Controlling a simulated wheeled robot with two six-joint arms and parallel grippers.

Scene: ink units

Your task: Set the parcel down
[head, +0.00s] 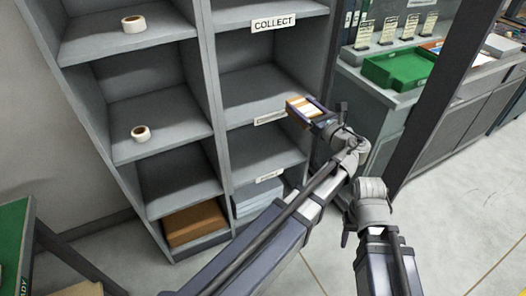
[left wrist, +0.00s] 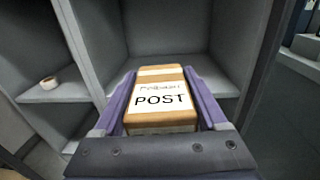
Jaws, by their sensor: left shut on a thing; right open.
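The parcel is a small brown box with a white label reading POST. It shows in the left wrist view (left wrist: 160,112) and in the head view (head: 303,106). My left gripper (head: 318,112) is shut on its two sides, with purple-grey fingers along them (left wrist: 160,95). In the left wrist view the parcel points into an empty grey compartment (left wrist: 165,35) of the shelf unit. I cannot tell whether it touches the shelf board. My right gripper (head: 348,232) is low at the right in the head view, apart from the shelf and the parcel; its fingers are mostly hidden.
The grey shelf unit (head: 205,60) has a COLLECT label (head: 274,23). Tape rolls (head: 134,24) (head: 141,133) sit in left compartments. A brown box (head: 194,224) and a grey-blue stack (head: 257,195) fill lower ones. A green tray (head: 398,68) lies on the right counter.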

